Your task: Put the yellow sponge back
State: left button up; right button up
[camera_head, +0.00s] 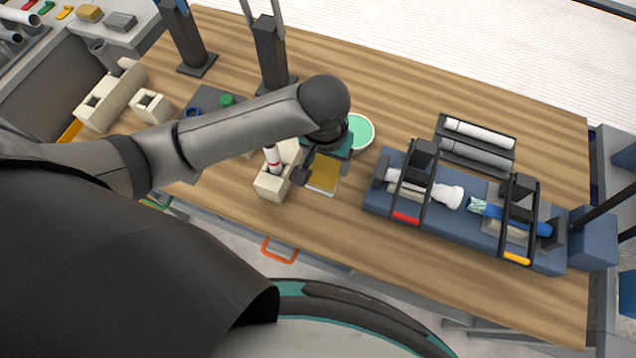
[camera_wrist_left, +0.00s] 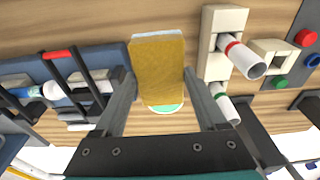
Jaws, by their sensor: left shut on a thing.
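The yellow sponge (camera_wrist_left: 158,70) is a flat mustard block with a pale edge, between the two fingers of my left gripper (camera_wrist_left: 158,84) in the left wrist view. The fingers are shut on its sides. In the head view the sponge (camera_head: 323,178) shows just below my left gripper (camera_head: 312,164), over the wooden table. I cannot tell whether it touches the table. A round dish with a mint-green inside (camera_head: 358,132) stands just behind the gripper, partly hidden by it. My right gripper is not in view.
A beige block holder (camera_head: 270,188) with a red-banded white tube stands close left of the sponge. A blue fixture (camera_head: 376,199) with pipes and black clamps lies to the right. A black rack (camera_head: 470,160) with tubes is behind it. Bare table (camera_head: 340,225) lies in front.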

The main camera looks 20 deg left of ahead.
aim_at(323, 180)
pick_arm(q)
notch_tip(323, 180, down, 12)
jog(key=shift+f+b, duration=0.15)
jog(key=shift+b, duration=0.95)
jog(key=shift+f+b, duration=0.55)
jog(key=shift+f, duration=1.6)
jog(key=shift+f, duration=0.15)
jog(key=o, duration=1.1)
jog(key=shift+o, duration=0.2)
jog(key=r+p, duration=0.1)
jog(key=r, duration=0.3)
jog(key=s+r+p, duration=0.1)
jog(key=r, duration=0.3)
jog(key=r+p, duration=0.1)
jog(key=r, duration=0.3)
jog(key=shift+s+r, duration=0.15)
jog(key=shift+s, duration=0.2)
